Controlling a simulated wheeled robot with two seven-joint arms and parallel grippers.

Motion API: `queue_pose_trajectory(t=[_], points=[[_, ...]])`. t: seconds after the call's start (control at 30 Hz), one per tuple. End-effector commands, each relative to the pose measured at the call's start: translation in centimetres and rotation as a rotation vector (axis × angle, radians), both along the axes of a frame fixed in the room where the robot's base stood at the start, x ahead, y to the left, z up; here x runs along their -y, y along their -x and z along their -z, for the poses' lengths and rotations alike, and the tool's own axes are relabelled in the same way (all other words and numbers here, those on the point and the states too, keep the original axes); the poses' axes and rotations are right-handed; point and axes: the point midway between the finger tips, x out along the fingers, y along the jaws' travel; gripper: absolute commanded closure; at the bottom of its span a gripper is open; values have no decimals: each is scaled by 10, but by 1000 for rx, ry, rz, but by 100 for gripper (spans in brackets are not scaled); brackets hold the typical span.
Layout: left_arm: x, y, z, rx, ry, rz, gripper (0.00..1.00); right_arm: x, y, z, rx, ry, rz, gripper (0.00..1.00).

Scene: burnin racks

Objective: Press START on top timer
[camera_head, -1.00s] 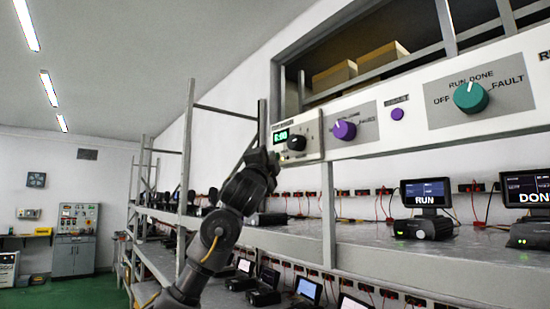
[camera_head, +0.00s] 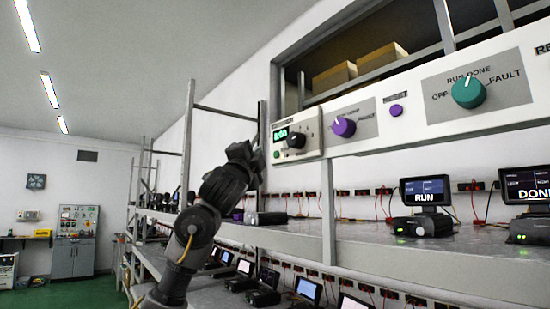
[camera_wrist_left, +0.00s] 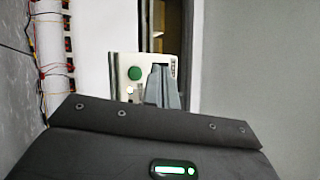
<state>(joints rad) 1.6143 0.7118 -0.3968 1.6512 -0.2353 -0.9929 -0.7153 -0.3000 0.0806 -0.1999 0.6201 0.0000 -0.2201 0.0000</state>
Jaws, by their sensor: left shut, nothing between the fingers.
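The top timer (camera_head: 312,136) is a pale box at the left end of the white panel rail, with a lit green display (camera_head: 281,134), a black knob (camera_head: 296,141) and a small green button (camera_head: 276,154) below the display. My left gripper (camera_head: 247,150) is just left of the timer in the head view, apart from the button in the picture. In the left wrist view the green button (camera_wrist_left: 135,73) is left of my shut, empty fingers (camera_wrist_left: 162,88), which overlap part of the timer face. My right gripper is not in view.
The white rail (camera_head: 365,125) carries a purple knob (camera_head: 343,127), a small purple button (camera_head: 396,111) and a teal knob (camera_head: 470,93). Below, a shelf (camera_head: 400,250) holds devices with RUN (camera_head: 425,191) and DONE (camera_head: 526,186) screens. Cardboard boxes (camera_head: 335,77) sit above.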

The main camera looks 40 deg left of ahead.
Motion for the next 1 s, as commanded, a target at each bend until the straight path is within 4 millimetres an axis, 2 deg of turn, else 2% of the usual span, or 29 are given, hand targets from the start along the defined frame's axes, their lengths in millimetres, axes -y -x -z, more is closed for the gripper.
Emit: queue_pose_trajectory(t=[0.27,1.0], points=[[-5,18,0,1,0,-1,100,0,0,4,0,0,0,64],[-6,19,0,0,0,-1,100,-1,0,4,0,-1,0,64]])
